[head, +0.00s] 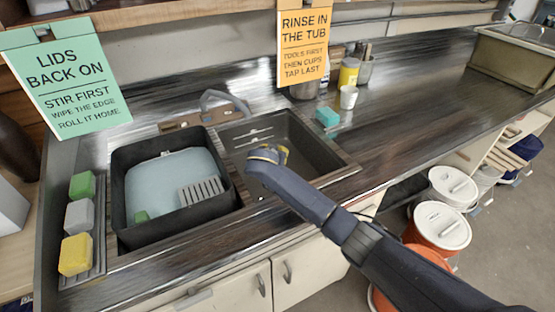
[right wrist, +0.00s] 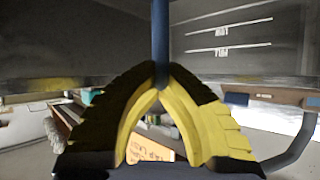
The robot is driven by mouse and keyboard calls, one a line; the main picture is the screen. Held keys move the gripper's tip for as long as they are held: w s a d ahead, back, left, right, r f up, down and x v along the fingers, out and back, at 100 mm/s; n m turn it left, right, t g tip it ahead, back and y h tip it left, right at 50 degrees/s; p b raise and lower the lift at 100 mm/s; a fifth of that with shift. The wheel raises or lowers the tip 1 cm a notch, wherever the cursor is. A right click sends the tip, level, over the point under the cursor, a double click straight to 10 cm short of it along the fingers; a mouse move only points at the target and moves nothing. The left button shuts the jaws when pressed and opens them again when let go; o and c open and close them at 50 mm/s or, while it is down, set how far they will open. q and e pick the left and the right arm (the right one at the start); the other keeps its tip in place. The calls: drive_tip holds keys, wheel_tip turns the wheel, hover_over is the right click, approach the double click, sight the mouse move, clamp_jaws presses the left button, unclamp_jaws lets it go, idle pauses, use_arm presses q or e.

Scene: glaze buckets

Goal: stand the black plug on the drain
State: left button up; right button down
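My right gripper (head: 268,155) is over the right-hand sink basin (head: 325,154) in the head view, its yellow fingers small there. In the right wrist view the yellow fingers (right wrist: 160,85) close to a point around a thin dark upright stem, which I take to be part of the black plug (right wrist: 160,32). The stem runs out of the top of that view, so the rest of the plug is hidden. The plug does not show in the head view. I cannot make out the drain clearly; my arm and gripper cover part of the basin. My left gripper is out of view.
A black tub (head: 120,205) with pale liquid, a grey grate and a green block fills the left basin. A tap (head: 222,98) stands behind. Sponges line the left side.

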drive_tip(key=shift+f, duration=1.9)
drive_tip(key=c, duration=1.6)
unclamp_jaws()
drive_tip(key=v, duration=0.7)
drive_tip(key=shift+s, duration=0.25)
